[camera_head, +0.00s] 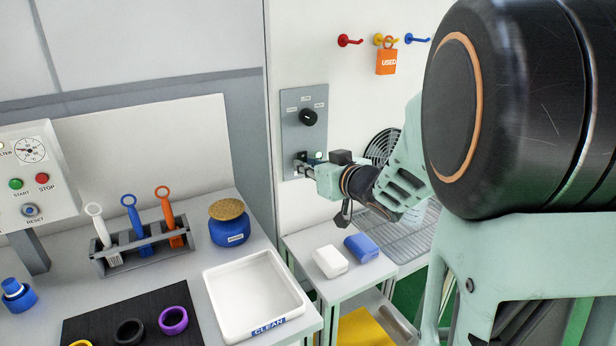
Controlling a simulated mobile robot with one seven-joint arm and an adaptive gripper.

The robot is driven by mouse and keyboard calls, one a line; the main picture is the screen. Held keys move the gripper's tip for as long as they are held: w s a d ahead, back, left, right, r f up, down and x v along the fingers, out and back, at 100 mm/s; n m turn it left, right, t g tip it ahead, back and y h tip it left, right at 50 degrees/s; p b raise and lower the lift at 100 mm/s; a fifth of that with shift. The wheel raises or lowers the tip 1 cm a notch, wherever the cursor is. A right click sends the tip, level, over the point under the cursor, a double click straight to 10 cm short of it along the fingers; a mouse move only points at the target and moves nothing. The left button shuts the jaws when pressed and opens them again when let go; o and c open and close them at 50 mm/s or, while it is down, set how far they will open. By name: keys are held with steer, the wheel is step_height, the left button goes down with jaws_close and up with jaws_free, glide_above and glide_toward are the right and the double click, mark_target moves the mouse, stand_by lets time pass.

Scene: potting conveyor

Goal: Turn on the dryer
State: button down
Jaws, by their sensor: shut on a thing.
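A grey control panel (290,107) is on the white wall, with a black round knob (309,117) in its upper part and small labels around it. My gripper (302,165) reaches in from the right to the panel's lower part, below the knob. Its fingers are shut on a small switch there, which they mostly hide. A small pale light or button (319,156) shows just above the gripper. A round black fan grille (381,145), seemingly the dryer, is behind my arm, above a wire rack (400,240). Whether the fan turns cannot be told.
A white box (330,261) and a blue box (361,248) sit on the low table under my gripper. A white CLEAN tray (215,282), a blue jar (229,232) and a tool rack (100,262) stand left. Hooks hold an orange USED tag (386,62).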

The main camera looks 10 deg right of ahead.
steer(key=f+t+b, duration=0.1)
steer(key=b, duration=0.2)
steer(key=shift+r+b, duration=0.3)
steer(key=shift+b, duration=0.25)
steer(key=c, duration=1.8)
jaws_free()
steer(key=shift+r+p, duration=0.3)
steer(key=shift+p, duration=0.7)
steer(key=p, duration=0.3)
steer(key=shift+r+g, duration=0.2)
steer(key=shift+g, duration=0.2)
steer(key=p, duration=0.3)
steer(key=g+p, duration=0.1)
steer(key=p, duration=0.2)
steer(key=shift+r+g, duration=0.25)
steer(key=shift+g, duration=0.05)
